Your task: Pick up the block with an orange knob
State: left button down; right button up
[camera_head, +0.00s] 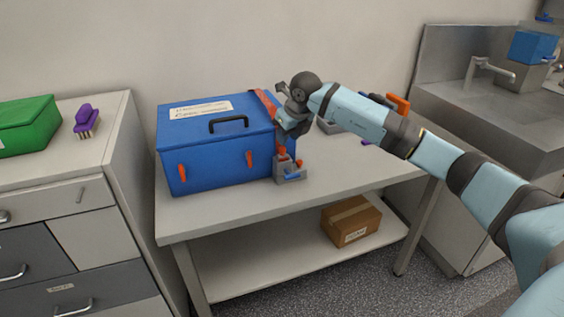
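A small grey block (286,175) with an orange knob (299,163) and a blue part at its front stands on the table, close to the right side of the blue box. My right arm reaches in from the right, and my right gripper (282,151) points down just above the block. Its tip end is at or very near the block's top. Whether it touches the block, and how far its fingers are apart, is too small to tell. My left gripper is not in view.
The large blue box (215,150) with a black handle and orange latches stands left of the block. My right forearm partly hides items behind it, including an orange one (398,103). The table (225,212) is clear in front. A cardboard box (351,220) sits on the shelf below.

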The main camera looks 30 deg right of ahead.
aim_at(284, 149)
jog(key=shift+b+x, duration=0.3)
jog(key=shift+x, duration=2.45)
jog(key=shift+d+r, duration=0.1)
jog(key=shift+d, duration=0.1)
grip_shut()
